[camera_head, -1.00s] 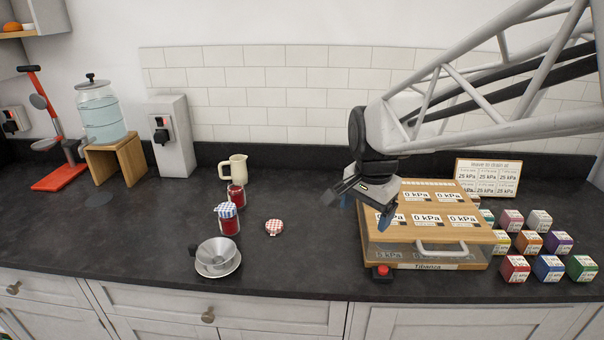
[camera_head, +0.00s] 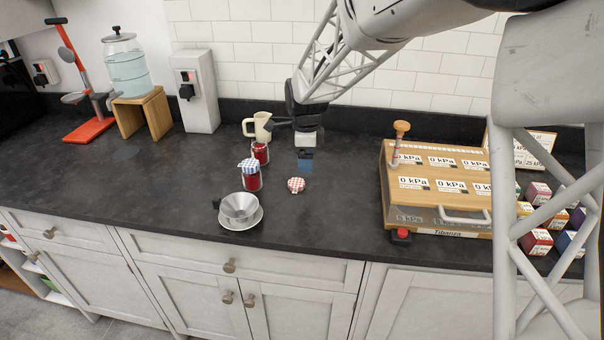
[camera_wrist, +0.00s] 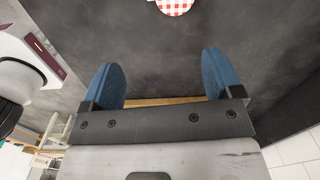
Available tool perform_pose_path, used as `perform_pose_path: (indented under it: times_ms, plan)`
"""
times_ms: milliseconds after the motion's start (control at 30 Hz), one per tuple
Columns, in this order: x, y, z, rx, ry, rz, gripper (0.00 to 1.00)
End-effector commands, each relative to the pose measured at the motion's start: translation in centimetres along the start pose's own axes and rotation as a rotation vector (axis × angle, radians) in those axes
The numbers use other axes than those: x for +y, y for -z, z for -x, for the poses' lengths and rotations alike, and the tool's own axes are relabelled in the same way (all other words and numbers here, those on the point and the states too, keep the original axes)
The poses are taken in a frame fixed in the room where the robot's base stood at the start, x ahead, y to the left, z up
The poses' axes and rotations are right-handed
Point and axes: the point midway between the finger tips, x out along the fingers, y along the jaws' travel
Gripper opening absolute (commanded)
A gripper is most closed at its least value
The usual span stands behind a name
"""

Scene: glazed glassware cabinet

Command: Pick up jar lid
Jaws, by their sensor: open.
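The jar lid (camera_head: 296,185), red-and-white checked, lies flat on the dark worktop, right of a red jar with a blue-checked lid (camera_head: 249,176). The jar lid also shows at the top edge of the wrist view (camera_wrist: 174,5), partly cut off. A second red jar (camera_head: 260,154) stands behind the first. My gripper (camera_head: 305,158) is over the worktop just behind the lid, pointing down. In the wrist view its blue fingers (camera_wrist: 162,68) are spread wide with nothing between them, and the lid is beyond their tips. Its height above the worktop is hard to judge.
A cream jug (camera_head: 258,127) stands close behind my gripper at left. A wooden-topped box (camera_head: 435,205) stands to the right. The worktop between lid and box is clear.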

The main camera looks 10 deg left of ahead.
Motion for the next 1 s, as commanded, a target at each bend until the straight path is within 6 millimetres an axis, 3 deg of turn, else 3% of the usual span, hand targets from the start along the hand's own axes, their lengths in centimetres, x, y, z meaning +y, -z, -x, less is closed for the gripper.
perform_pose_path:
  times_ms: [100, 300, 733, 1000]
  plan:
    - [-1.4, -2.0, -1.6, 0.002, -0.010, -0.061, 0.85]
    - [-2.5, -3.4, -2.9, 0.005, -0.016, -0.119, 0.85]
    - [-2.5, -3.6, -3.2, 0.005, -0.017, -0.125, 0.85]
    - [-2.5, -3.5, -5.1, 0.006, -0.018, -0.125, 0.85]
